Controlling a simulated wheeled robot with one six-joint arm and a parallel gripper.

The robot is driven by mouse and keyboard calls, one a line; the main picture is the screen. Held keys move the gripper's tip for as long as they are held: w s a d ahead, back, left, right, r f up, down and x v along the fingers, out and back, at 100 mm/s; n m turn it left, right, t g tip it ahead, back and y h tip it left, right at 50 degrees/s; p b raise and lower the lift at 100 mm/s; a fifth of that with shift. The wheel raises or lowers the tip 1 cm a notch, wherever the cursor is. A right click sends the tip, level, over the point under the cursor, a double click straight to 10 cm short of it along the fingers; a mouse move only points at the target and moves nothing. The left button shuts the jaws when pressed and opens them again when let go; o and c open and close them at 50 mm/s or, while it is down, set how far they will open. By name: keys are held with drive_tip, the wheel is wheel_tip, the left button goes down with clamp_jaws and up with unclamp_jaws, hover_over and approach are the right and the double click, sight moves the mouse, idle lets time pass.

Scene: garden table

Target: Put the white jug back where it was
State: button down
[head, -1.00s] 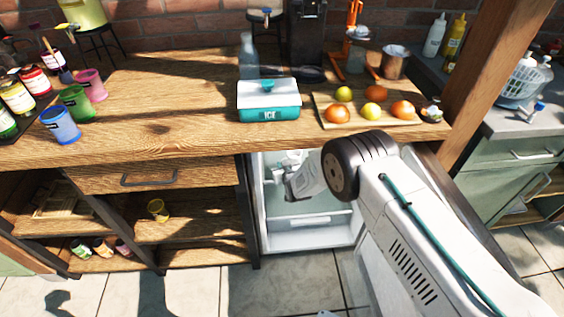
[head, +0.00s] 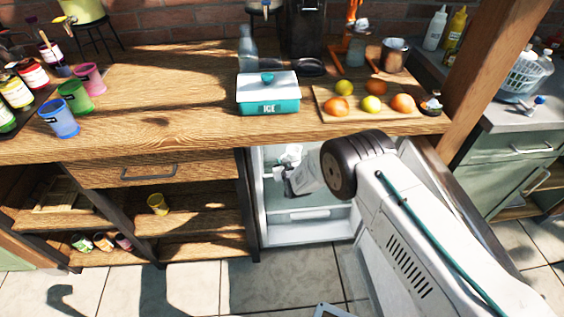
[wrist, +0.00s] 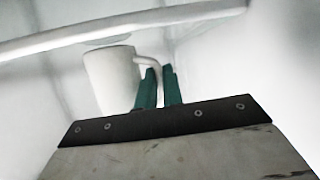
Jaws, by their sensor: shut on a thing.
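The white jug (wrist: 112,78) shows in the wrist view, upright, with its handle toward the right. My gripper (wrist: 160,84) has its two teal fingers shut on the jug's handle. The jug is inside the white-walled fridge, just below a pale shelf edge. Whether its base touches a surface is hidden. In the head view my gripper (head: 284,176) reaches into the open fridge (head: 308,232) under the counter. A small white shape at the gripper's end there is probably the jug, but it is partly hidden.
The wooden counter (head: 180,110) overhangs the fridge, with a teal ICE box (head: 268,108) and a fruit board (head: 330,112) on top. A pale shelf edge (wrist: 120,30) crosses above the jug. Open wooden shelves (head: 200,225) stand left of the fridge.

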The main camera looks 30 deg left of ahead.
drive_tip(key=shift+f, duration=0.2)
drive_tip(key=c, duration=1.5)
unclamp_jaws()
drive_tip(key=shift+o, duration=0.2)
